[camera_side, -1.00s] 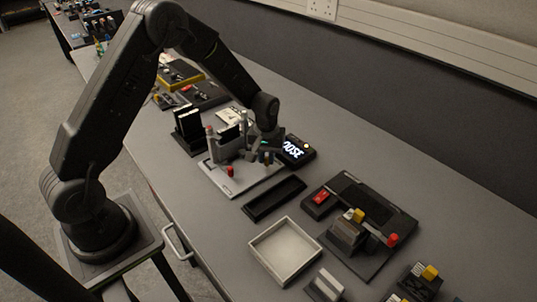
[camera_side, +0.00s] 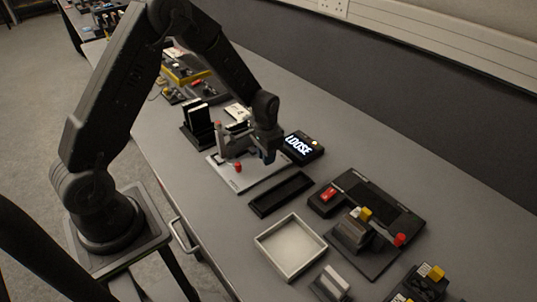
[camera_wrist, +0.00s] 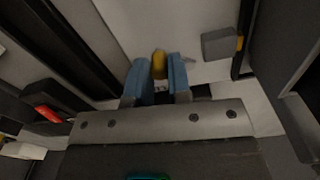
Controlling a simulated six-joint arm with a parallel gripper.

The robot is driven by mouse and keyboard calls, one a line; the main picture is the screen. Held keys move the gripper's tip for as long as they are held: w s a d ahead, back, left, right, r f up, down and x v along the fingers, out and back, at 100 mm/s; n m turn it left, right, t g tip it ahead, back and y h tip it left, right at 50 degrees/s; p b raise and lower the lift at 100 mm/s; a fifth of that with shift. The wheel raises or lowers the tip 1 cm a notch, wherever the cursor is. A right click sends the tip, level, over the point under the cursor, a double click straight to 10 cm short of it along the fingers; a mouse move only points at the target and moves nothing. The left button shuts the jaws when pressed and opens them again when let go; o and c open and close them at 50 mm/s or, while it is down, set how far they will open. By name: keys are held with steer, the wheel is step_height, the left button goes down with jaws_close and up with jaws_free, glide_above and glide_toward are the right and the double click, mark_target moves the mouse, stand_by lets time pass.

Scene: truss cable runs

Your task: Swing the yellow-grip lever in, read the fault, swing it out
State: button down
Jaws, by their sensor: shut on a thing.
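My gripper (camera_wrist: 160,78) shows two blue fingertips in the wrist view, shut on a yellow grip (camera_wrist: 159,64). The rest of the lever is mostly hidden between the fingers. In the side view my gripper (camera_side: 266,157) is low over a pale plate (camera_side: 235,186) carrying a red-topped post (camera_side: 237,168). The yellow grip is hidden there. A black display box (camera_side: 304,148) behind the plate reads "LOOSE" in white letters, with a small yellow light at its corner.
A black slotted tray (camera_side: 281,194) and an empty pale tray (camera_side: 290,248) lie nearer the camera. A dark board (camera_side: 376,222) with red and yellow parts is to the right. A black rack (camera_side: 198,125) stands left of the plate.

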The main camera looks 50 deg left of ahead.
steer(key=shift+a+m, duration=0.1)
steer(key=shift+m, duration=0.2)
stand_by(0.4)
steer(key=c, duration=1.3)
jaws_free()
steer(key=shift+c, duration=0.2)
step_height(320, 180, up, 14)
